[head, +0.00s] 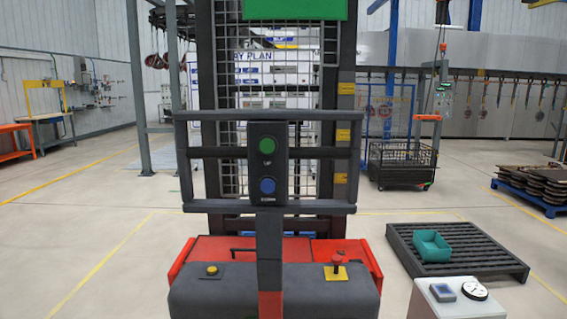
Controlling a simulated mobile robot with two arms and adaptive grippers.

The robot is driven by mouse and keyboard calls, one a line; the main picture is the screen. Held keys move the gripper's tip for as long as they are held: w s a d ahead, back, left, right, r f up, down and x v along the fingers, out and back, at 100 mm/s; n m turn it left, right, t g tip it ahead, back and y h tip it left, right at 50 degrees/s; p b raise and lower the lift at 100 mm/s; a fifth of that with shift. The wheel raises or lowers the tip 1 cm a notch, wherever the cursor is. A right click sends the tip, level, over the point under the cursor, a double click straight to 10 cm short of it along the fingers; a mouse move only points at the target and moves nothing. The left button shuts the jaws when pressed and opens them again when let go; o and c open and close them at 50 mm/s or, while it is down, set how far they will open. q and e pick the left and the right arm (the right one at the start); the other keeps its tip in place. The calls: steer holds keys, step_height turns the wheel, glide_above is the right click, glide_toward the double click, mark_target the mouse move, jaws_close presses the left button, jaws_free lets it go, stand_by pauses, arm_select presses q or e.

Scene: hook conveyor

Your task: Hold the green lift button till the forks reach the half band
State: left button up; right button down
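The green lift button (267,145) sits on a dark upright control panel (267,165), labelled UP. A blue button (267,185) is below it. The panel belongs to a red and dark grey lift truck (205,262) straight ahead. Its dark mast (205,70) rises behind the panel with a wire mesh between the posts. Several yellow bands mark the right post, at the top (346,88), middle (343,135) and lower down (340,178); their lettering is too small to read. I cannot make out the forks. Neither gripper is in view, and nothing touches the green button.
A red knob on a yellow plate (336,272) is on the truck's right. A dark pallet (470,262) with a teal bin (432,246) lies to the right, behind a white pedestal (455,305). A wire cart (403,165) stands farther back. The left floor is clear.

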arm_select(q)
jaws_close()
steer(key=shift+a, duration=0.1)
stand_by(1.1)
